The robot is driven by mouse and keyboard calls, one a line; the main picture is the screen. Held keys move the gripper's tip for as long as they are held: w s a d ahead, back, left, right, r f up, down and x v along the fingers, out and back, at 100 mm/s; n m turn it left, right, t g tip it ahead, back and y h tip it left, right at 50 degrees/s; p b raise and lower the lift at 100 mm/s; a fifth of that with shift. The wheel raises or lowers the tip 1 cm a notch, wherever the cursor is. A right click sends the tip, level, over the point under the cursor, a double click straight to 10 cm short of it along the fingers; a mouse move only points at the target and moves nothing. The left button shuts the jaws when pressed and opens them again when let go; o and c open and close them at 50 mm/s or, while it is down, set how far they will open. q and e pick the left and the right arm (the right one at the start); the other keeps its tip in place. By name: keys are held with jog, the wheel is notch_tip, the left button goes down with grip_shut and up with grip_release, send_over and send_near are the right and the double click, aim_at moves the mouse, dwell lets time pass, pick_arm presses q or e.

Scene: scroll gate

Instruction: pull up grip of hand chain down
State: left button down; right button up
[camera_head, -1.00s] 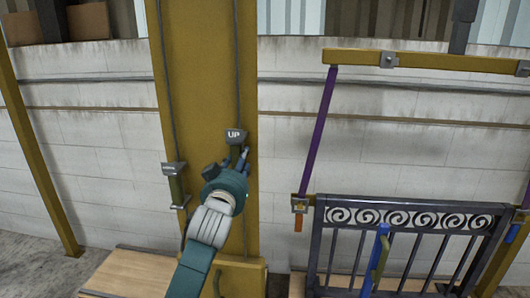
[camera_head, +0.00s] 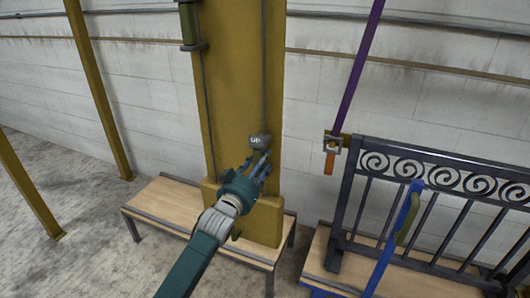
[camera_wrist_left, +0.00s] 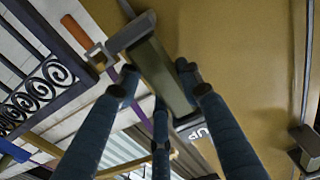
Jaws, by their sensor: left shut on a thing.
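The UP grip (camera_head: 260,141) of the hand chain has a dark cap with a white "UP" label; my fingers partly hide its body. It hangs in front of the yellow post (camera_head: 236,75), low down near the post's base. My left gripper (camera_head: 261,165) is shut on this grip. The left wrist view shows the grip's olive-green body (camera_wrist_left: 160,75) between my blue fingers, with the "UP" label beside it. The chain (camera_head: 264,60) runs straight up from the grip. My right gripper is not in view.
The other chain grip (camera_head: 188,25) hangs high on the post's left side. A wooden bench (camera_head: 160,205) stands around the post's base. To the right are a dark scroll gate (camera_head: 440,180), a purple bar (camera_head: 360,60) and a blue post (camera_head: 395,240).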

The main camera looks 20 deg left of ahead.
pick_arm(q)
jog(key=f, duration=0.3)
jog(key=shift+s+d+g, duration=0.1)
jog(key=shift+d+g, duration=0.1)
jog(key=shift+g, duration=0.1)
jog(key=c, duration=1.2)
grip_release()
jog(key=shift+f, duration=0.1)
jog(key=shift+o, duration=0.4)
jog(key=shift+w, duration=0.4)
jog(key=shift+s+a+r, duration=0.1)
jog(key=shift+s+r, duration=0.1)
jog(key=shift+r, duration=0.05)
jog(key=shift+s, duration=0.35)
jog(key=s, duration=1.1)
jog(key=shift+f, duration=0.15)
jog(key=shift+c, duration=0.5)
